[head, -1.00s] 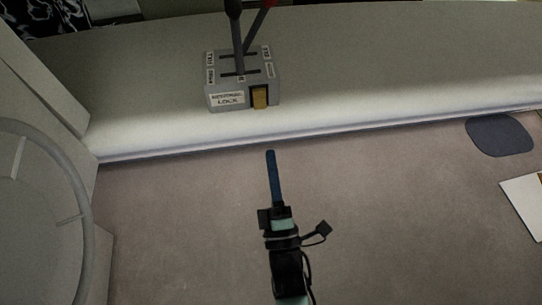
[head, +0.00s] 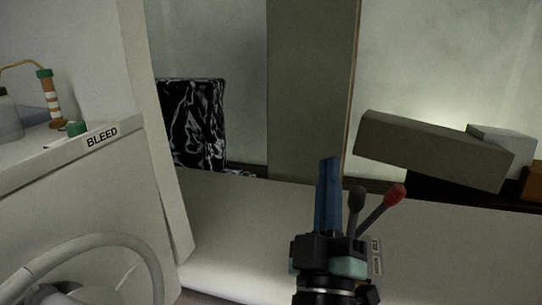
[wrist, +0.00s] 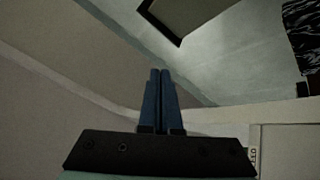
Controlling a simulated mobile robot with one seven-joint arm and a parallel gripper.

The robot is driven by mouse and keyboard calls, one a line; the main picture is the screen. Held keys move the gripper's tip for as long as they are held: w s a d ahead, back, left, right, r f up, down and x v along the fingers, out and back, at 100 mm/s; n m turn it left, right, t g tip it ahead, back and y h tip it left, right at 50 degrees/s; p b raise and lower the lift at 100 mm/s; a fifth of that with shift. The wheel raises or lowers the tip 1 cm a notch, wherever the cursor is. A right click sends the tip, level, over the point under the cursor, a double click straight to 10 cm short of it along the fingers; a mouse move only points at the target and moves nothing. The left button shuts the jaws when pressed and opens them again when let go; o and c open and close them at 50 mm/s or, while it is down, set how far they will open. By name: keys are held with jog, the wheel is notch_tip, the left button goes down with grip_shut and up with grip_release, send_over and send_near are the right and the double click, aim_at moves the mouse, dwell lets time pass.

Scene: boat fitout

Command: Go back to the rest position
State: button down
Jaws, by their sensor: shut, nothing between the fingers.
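My gripper (head: 329,162) stands upright in the head view, its blue fingers together and nothing between them. In the wrist view the two blue fingers (wrist: 160,75) also lie side by side, shut and empty, pointing towards a pale wall. Behind and just right of my gripper in the head view are two levers, one with a dark knob (head: 357,199) and one with a red knob (head: 395,194). My gripper hides most of their lever box (head: 376,255). I cannot tell how far my gripper is from the levers.
A steering wheel (head: 135,243) and a white console with a BLEED label (head: 102,137) stand at the left. A black-and-white patterned panel (head: 192,122) is behind. A grey-brown block (head: 430,150) is at the right, beside a light grey box (head: 500,144). The pale ledge (head: 225,235) is bare left of my gripper.

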jog(key=s+a+r+m+t+y, duration=0.1)
jog(key=s+a+r+m, duration=0.2)
jog(key=r, duration=0.4)
jog(key=s+a+r+m+t+y, duration=0.1)
jog(key=s+a+r+y, duration=0.1)
jog(key=s+r, duration=0.5)
jog(key=s+a+r+m+t+y, duration=0.1)
jog(key=s+a+r+m, duration=0.15)
jog(key=r, duration=0.55)
notch_tip(320, 180, up, 22)
jog(key=p, duration=2.3)
jog(key=shift+w+r+p, duration=0.15)
jog(key=shift+w+p, duration=0.1)
jog(key=shift+p, duration=0.05)
jog(key=shift+a, duration=0.1)
